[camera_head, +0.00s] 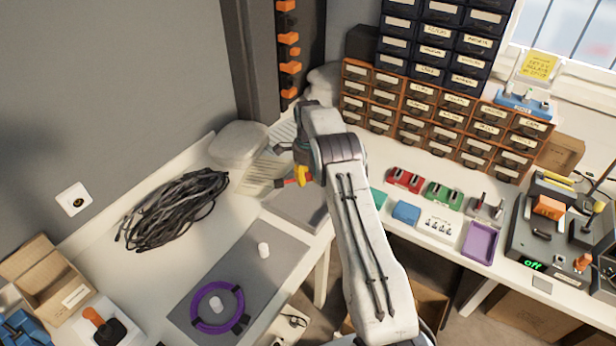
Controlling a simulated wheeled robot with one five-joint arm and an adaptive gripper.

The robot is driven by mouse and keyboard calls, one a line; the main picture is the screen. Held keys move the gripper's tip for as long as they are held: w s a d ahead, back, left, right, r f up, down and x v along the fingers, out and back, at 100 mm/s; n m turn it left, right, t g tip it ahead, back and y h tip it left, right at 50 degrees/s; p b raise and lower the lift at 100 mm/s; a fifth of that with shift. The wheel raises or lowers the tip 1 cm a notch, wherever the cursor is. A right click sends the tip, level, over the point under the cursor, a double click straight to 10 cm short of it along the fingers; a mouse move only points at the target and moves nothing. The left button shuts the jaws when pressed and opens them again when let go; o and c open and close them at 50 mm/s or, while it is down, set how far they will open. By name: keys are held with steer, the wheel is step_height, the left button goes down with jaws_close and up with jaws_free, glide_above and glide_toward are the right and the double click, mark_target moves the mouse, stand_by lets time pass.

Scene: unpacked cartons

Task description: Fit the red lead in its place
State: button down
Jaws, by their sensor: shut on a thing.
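My gripper (291,180) is at the end of my raised arm, left of the picture's centre, over the papers and the grey pad at the table corner. It is small and partly hidden by my arm. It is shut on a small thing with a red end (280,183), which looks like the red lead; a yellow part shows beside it. A red block (405,180) and a green block (444,193) stand on the right bench, apart from my gripper. A dark device (545,235) with a green "off" display stands further right. I cannot tell which place fits the lead.
A black cable coil (172,208) lies on the left table. A purple ring (221,307) and white cylinders lie on a grey mat. A blue block (406,212) and a purple tray (480,243) are on the right bench. Drawer cabinets (440,115) stand behind.

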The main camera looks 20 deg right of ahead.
steer(key=b, duration=0.2)
glide_above(308, 201)
steer(key=shift+f, duration=2.05)
steer(key=shift+w+r+p, duration=0.1)
steer(key=shift+r+p, duration=0.05)
steer(key=shift+p, duration=0.15)
steer(key=shift+g, duration=0.3)
steer(key=shift+f, duration=0.25)
steer(key=shift+f+b, duration=0.3)
steer(key=shift+f, duration=0.05)
steer(key=shift+f+b, duration=1.55)
steer(key=shift+f, duration=0.3)
steer(key=c, duration=0.9)
jaws_free()
steer(key=shift+r, duration=0.1)
